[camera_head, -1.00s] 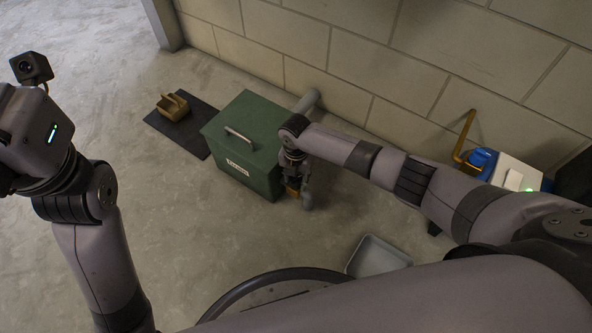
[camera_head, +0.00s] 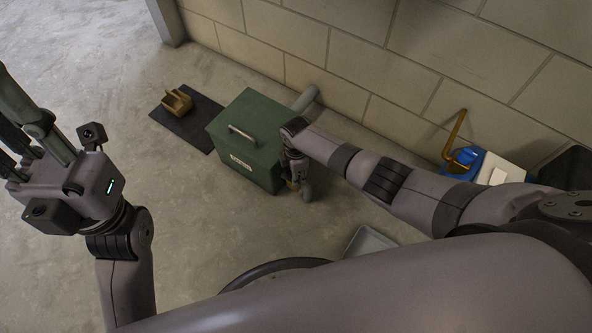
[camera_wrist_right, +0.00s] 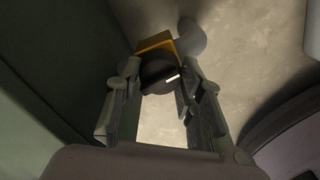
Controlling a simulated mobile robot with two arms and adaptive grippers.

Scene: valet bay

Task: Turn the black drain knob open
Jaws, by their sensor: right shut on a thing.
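The black drain knob (camera_wrist_right: 158,70) shows in the right wrist view with a short white mark on its face. It sits on a brass-coloured fitting (camera_wrist_right: 155,42) that joins a grey pipe elbow (camera_wrist_right: 190,38). My right gripper (camera_wrist_right: 157,82) is shut on the knob, one finger on each side. In the head view my right gripper (camera_head: 297,182) is at the right side of the green box (camera_head: 245,128), by the grey elbow (camera_head: 307,192); the knob is hidden there. My left gripper (camera_head: 28,135) is raised at the left, apart from everything, its fingers spread and partly cut off.
A dark mat (camera_head: 201,130) with a tan wooden caddy (camera_head: 177,101) lies left of the box. A blue item (camera_head: 465,158) stands at the right. A grey tray (camera_head: 368,243) is on the floor.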

